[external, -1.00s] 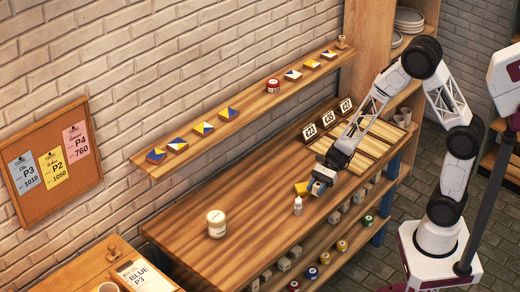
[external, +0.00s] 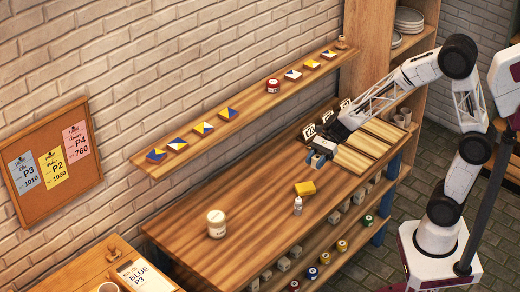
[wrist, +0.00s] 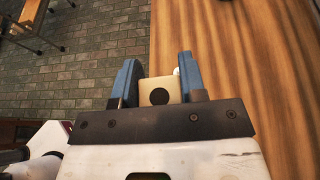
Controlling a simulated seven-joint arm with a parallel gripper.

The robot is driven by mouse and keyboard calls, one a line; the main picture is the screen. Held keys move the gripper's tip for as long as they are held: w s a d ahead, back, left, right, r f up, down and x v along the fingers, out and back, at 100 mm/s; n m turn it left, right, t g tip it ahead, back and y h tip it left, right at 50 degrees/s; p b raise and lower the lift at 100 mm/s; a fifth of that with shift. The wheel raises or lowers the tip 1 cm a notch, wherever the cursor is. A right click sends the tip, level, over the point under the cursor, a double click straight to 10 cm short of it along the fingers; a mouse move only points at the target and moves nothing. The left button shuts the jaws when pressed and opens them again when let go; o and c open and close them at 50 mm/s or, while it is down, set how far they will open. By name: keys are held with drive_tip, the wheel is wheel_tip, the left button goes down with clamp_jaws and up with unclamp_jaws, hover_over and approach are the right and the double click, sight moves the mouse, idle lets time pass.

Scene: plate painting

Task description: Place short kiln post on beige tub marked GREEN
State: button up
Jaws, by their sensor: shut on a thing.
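My gripper (external: 318,158) is above the back right of the workbench, beside the boards with numbered cards. In the wrist view, its two blue fingers (wrist: 158,80) are shut on a short beige kiln post (wrist: 152,88) with a dark round hole in its end. The post cannot be made out in the external view. A beige tub (external: 216,225) with a pale lid stands upright on the left part of the bench, well to the left of my gripper. Its marking is too small to read.
A wall shelf (external: 250,108) with several tiles runs above the bench. More blocks and small pots sit on the lower shelf.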

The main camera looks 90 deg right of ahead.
drive_tip(key=w+a, duration=0.7)
drive_tip(key=w, duration=0.5)
drive_tip(key=w+a, duration=0.8)
drive_tip(key=w, duration=0.3)
drive_tip(key=shift+m+t+h, duration=0.3)
drive_tip(key=shift+m+t, duration=0.1)
drive_tip(key=f, duration=0.5)
drive_tip(key=shift+w, duration=0.35)
hover_over(212, 219)
drive_tip(key=shift+s+f, duration=0.1)
drive_tip(key=shift+f, duration=0.6)
drive_tip(key=shift+f, duration=1.75)
